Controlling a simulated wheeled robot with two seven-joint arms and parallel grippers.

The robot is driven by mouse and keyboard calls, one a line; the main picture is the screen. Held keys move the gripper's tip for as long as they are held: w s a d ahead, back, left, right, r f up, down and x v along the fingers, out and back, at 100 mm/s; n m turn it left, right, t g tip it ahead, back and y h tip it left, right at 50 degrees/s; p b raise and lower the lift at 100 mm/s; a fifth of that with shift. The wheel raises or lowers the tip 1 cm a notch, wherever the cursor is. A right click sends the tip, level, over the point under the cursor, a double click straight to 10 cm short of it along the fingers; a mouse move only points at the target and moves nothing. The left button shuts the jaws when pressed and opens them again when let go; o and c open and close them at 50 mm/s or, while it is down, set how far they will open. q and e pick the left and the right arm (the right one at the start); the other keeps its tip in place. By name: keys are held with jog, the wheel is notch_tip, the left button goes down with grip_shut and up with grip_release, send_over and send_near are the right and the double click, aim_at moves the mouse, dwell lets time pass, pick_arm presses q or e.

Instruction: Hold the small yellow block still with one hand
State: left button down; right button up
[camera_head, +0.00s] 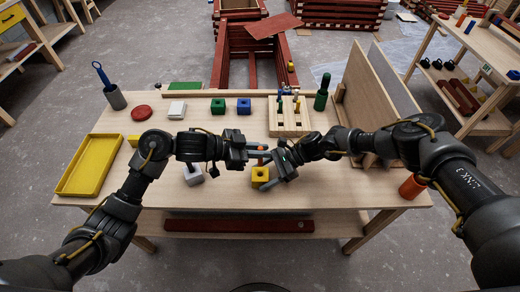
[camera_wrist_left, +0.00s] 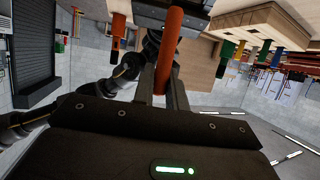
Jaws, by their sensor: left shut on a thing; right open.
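The small yellow block (camera_head: 260,173) sits on the wooden table near its front, with a dark hole in its top. My right gripper (camera_head: 273,168) is open just to the right of and above the block; its fingers are close to it, and I cannot tell whether they touch. My left gripper (camera_head: 262,153) is shut on an orange peg, just behind the yellow block and above the table. In the left wrist view the orange peg (camera_wrist_left: 170,42) stands out lengthwise from between the fingers. The peg's lower end is hidden in the head view.
A grey block (camera_head: 193,174) stands left of the yellow block. Green (camera_head: 217,106) and blue (camera_head: 244,106) blocks, a white block (camera_head: 177,110) and a wooden rack (camera_head: 288,122) stand behind.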

jog(key=shift+c, duration=0.3)
jog(key=c, duration=0.5)
jog(key=shift+c, duration=0.2)
dwell(0.7)
